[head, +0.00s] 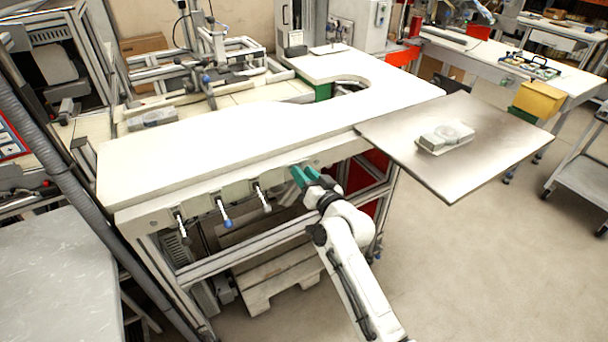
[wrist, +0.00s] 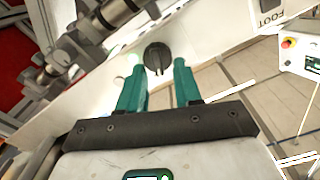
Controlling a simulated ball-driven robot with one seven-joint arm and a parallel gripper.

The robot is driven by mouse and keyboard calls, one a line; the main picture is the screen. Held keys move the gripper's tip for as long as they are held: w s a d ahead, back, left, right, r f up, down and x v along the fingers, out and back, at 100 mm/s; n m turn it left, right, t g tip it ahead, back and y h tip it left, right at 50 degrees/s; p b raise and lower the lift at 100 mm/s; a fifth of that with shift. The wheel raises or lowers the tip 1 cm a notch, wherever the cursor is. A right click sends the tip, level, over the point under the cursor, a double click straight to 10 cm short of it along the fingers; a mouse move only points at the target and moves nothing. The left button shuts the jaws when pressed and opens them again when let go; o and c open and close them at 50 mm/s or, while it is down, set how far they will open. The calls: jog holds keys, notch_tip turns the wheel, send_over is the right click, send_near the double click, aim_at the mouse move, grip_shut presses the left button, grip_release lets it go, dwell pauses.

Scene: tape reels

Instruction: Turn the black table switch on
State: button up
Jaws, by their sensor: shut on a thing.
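The black table switch (wrist: 157,57) is a round black knob with a raised ridge on the white front panel of the table. My gripper (wrist: 158,76) has two teal fingers, one on each side of the knob, and is shut on it. A pale greenish spot (wrist: 133,60) shows on the panel next to the left finger. In the head view my gripper (head: 306,175) reaches the front panel below the white tabletop (head: 250,125). The fingers hide the switch there.
Several small handles, one with a blue end (head: 226,222), stick out of the front panel to the left. A metal plate (head: 470,175) juts out at the right and carries a small white device (head: 445,138). The floor at the right front is clear.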

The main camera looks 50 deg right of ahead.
jog(key=shift+d+f+m, duration=0.1)
jog(key=shift+f+m, duration=0.1)
jog(key=shift+m, duration=1)
jog(key=shift+s, duration=0.1)
jog(key=o, duration=1)
jog(key=shift+o, duration=0.2)
jog(key=shift+r, duration=0.1)
jog(key=v, duration=1)
jog(key=shift+s, duration=0.35)
